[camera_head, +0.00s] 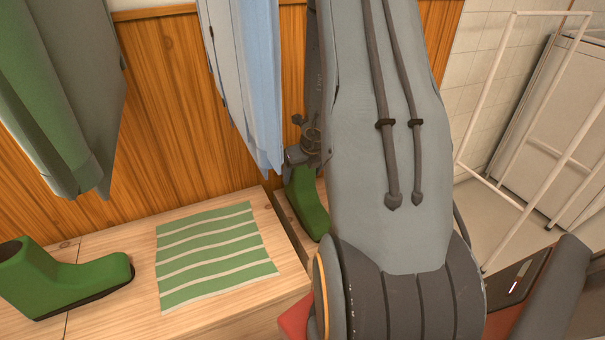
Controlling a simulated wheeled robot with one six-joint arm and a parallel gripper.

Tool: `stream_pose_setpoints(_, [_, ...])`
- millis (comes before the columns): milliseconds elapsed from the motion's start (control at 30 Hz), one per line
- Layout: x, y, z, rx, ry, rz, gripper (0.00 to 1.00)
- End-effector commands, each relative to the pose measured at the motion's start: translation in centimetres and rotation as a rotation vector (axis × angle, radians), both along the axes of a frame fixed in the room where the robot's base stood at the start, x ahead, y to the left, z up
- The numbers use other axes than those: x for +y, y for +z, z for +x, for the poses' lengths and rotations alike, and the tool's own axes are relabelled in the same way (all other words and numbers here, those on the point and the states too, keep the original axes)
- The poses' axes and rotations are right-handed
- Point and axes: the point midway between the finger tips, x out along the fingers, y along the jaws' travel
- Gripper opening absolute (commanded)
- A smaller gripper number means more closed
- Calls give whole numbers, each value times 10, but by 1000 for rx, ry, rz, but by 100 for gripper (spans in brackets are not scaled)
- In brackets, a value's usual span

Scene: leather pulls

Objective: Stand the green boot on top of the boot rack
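One green boot (306,203) stands in the middle of the view, beside the right end of a light wooden top, partly hidden by my arm. A second green boot (62,278) stands on the wooden top at the left, toe to the right. This wooden top (225,315) may be the boot rack; I cannot tell for sure. My gripper (298,162) is at the upper end of the middle boot, partly behind my arm. Its fingers are too small and hidden to show whether they grip the boot.
A green striped mat (215,254) lies on the wooden top, right of the left boot. A dark green garment (70,90) and a pale blue one (245,80) hang above, before a wood-panelled wall (165,100). A white rail frame (490,100) stands at the right.

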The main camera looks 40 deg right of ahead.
Motion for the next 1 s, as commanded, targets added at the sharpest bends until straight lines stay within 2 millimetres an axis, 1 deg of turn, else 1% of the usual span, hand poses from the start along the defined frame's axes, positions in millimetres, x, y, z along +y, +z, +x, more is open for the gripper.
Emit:
stream_pose_setpoints(267, [0,4,0,0,0,0,78])
stream_pose_setpoints(367, [1,19,-5,-1,0,0,78])
stream_pose_setpoints(600, [5,65,-24,-2,1,-2,78])
stream_pose_setpoints(700, [7,82,-31,-1,1,-2,78])
stream_pose_setpoints(900, [10,105,-40,-1,0,-1,78])
stream_pose_setpoints(1000, [11,111,-43,0,0,0,78])
